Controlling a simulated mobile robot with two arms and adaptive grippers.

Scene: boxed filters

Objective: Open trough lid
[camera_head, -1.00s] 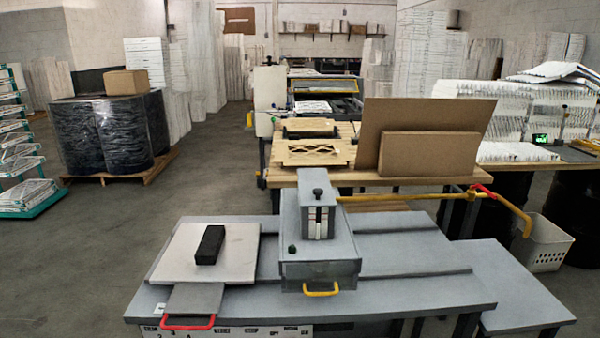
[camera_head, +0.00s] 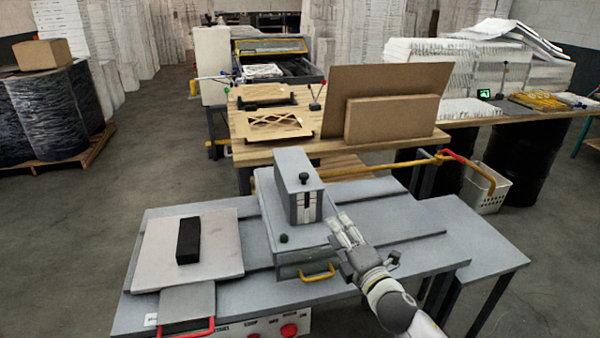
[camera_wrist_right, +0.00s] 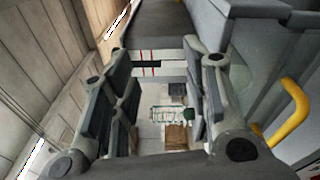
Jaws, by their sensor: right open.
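The trough is a grey box (camera_head: 300,262) on the grey work table, with a yellow handle (camera_head: 318,277) low on its front. Its flat grey top (camera_head: 270,215) looks closed; I cannot tell where the lid's edge runs. My right gripper (camera_head: 342,224) is open and empty at the right side of the box, close to the block. In the right wrist view its fingers (camera_wrist_right: 158,75) are spread, with pale red-marked strips beyond them and the yellow handle (camera_wrist_right: 293,115) at right. My left gripper is out of view.
The grey table (camera_head: 400,245) has bare room right of the box. A pale plate (camera_head: 215,250) with a black block (camera_head: 188,240) lies at left. A yellow bar (camera_head: 380,170) with a red grip crosses behind. Cardboard sheets (camera_head: 385,85) stand on the wooden table beyond.

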